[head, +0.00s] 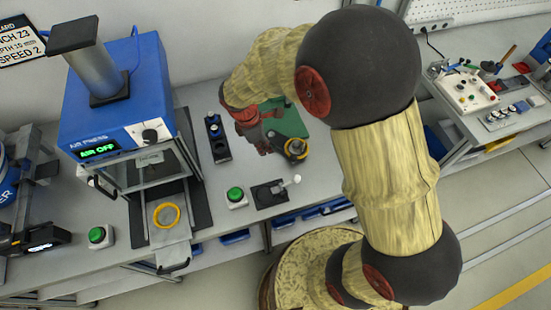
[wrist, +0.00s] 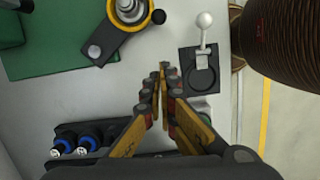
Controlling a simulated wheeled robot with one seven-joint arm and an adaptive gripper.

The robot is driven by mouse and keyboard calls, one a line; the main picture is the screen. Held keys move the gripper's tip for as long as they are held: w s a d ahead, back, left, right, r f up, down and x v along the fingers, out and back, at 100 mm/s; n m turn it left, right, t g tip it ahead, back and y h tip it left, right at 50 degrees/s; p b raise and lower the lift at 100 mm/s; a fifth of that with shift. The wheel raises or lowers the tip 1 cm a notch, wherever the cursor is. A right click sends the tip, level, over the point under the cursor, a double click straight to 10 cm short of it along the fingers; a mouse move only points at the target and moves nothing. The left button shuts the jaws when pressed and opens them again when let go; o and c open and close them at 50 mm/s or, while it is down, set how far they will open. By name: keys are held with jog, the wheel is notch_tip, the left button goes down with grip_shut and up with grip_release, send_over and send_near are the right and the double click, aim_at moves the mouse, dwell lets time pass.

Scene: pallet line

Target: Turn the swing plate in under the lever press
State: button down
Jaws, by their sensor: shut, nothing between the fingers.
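The dark swing plate (wrist: 118,38) sticks out beyond the edge of a green base (wrist: 75,65) in the wrist view. In the head view the swing plate (head: 296,149) and green base (head: 289,122) show beside my arm. The lever press itself is not clearly seen; my arm covers much of that area.
A black fixture (wrist: 186,72) with a white ball-ended lever lies right of my fingertips. A dark holder (wrist: 80,140) with blue knobs is at lower left. A green button (head: 236,194) and a blue air press (head: 118,95) stand to the left on the bench.

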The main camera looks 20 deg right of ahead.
jog(key=shift+w, duration=0.1)
dwell(0.3)
jog(key=b+x, duration=0.2)
jog(key=x, duration=0.8)
jog(key=shift+d+f, duration=0.1)
jog(key=shift+f, duration=0.1)
jog(key=shift+d+f, duration=0.15)
jog(key=shift+d, duration=1.1)
jog(key=shift+s+d+f, duration=0.1)
jog(key=shift+s+d, duration=0.1)
jog(key=shift+d, duration=0.4)
jog(key=shift+d+n, duration=0.15)
jog(key=shift+n, duration=0.15)
